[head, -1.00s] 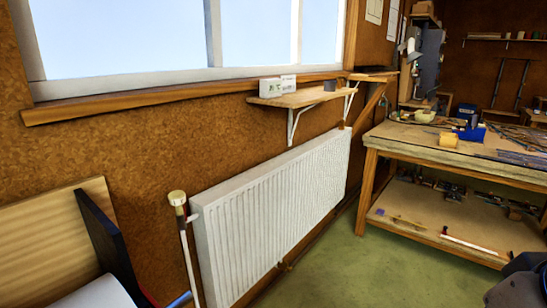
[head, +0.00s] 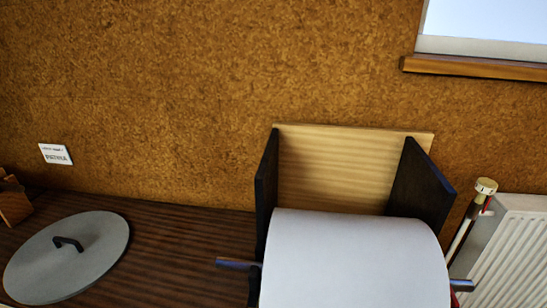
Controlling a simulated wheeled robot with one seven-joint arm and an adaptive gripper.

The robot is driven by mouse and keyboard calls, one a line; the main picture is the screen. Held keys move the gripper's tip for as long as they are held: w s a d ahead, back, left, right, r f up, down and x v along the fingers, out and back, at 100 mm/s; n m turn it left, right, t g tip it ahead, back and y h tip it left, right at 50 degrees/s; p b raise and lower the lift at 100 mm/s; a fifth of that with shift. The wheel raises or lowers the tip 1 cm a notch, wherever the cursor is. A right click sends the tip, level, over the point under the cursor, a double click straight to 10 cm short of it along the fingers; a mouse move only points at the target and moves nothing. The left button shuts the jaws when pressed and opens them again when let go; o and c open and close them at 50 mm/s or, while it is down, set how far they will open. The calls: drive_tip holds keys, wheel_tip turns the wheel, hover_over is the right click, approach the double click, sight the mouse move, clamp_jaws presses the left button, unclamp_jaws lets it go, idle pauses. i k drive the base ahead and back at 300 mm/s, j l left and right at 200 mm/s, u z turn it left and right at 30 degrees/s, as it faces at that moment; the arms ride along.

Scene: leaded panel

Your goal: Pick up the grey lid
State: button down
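The grey lid (head: 92,268) is a flat round disc with a small dark handle (head: 68,243) on top. It shows in the head view at the lower left, lying on a dark brown striped wooden surface (head: 190,235). Its lower left edge comes close to the picture's edge. I cannot tell whether it rests straight on the surface or covers something. My gripper is not in view.
A large white roll (head: 350,265) stands between dark side boards with a light wooden back board (head: 335,165), right of the lid. A radiator (head: 515,250) is at far right. The surface between lid and roll is clear.

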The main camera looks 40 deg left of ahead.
sight(66, 258)
drive_tip(key=u, duration=2.7)
drive_tip(key=i+j+z, duration=0.1)
drive_tip(key=z, duration=0.6)
drive_tip(key=i+j+z, duration=0.2)
drive_tip(key=j, duration=0.3)
drive_tip(key=i+j+z, duration=0.1)
drive_tip(key=j+z, duration=0.15)
drive_tip(key=j, duration=0.2)
drive_tip(key=j+z, duration=0.2)
drive_tip(key=j, duration=0.35)
drive_tip(key=i+j, duration=0.1)
drive_tip(key=j, duration=0.35)
drive_tip(key=i+j, duration=0.1)
drive_tip(key=j, duration=0.3)
